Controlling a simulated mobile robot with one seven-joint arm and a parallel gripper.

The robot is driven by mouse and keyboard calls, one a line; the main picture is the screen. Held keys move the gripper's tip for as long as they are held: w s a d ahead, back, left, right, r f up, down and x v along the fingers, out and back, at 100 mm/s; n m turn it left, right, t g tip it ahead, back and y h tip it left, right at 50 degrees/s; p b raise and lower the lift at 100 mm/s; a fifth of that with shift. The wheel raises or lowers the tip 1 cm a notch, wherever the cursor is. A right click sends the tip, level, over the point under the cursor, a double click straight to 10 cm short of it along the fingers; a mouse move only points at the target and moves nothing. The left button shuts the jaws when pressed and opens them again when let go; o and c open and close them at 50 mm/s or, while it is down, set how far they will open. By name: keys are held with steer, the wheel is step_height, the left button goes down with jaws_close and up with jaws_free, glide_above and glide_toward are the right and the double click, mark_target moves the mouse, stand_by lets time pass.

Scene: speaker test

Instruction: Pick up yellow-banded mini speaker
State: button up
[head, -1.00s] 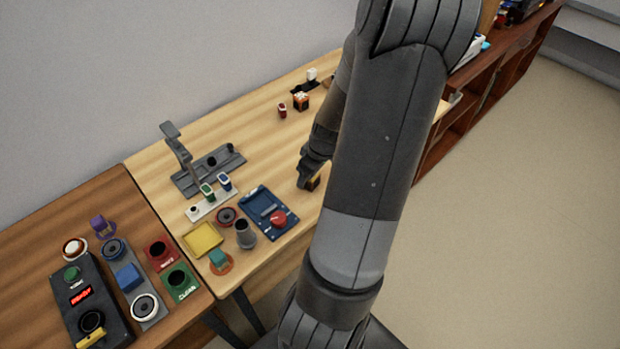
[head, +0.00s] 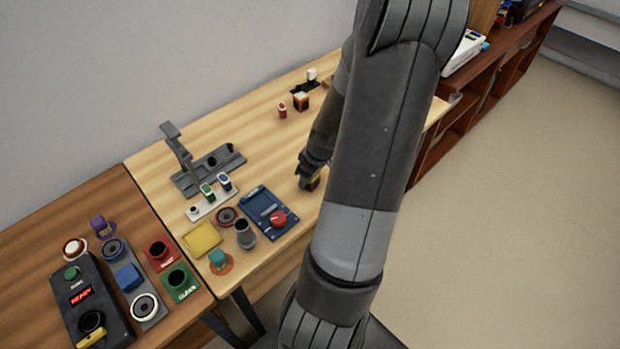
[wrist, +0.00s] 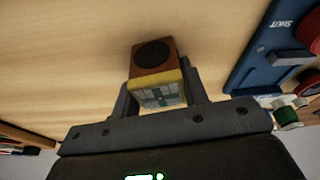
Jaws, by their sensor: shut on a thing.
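The yellow-banded mini speaker (wrist: 155,62) is a small brown block with a round black cone and a yellow band, seen in the wrist view. My gripper (wrist: 161,90) is shut on it, with one grey finger on each side. In the head view my gripper (head: 308,178) is low over the light wooden table, right of the blue device.
The blue device with a red knob (head: 268,212) lies close left of my gripper. A white strip with small coloured pieces (head: 212,203) and a grey stand (head: 186,160) are farther left.

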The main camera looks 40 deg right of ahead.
steer(key=shift+c, duration=1.2)
steer(key=shift+r, duration=0.1)
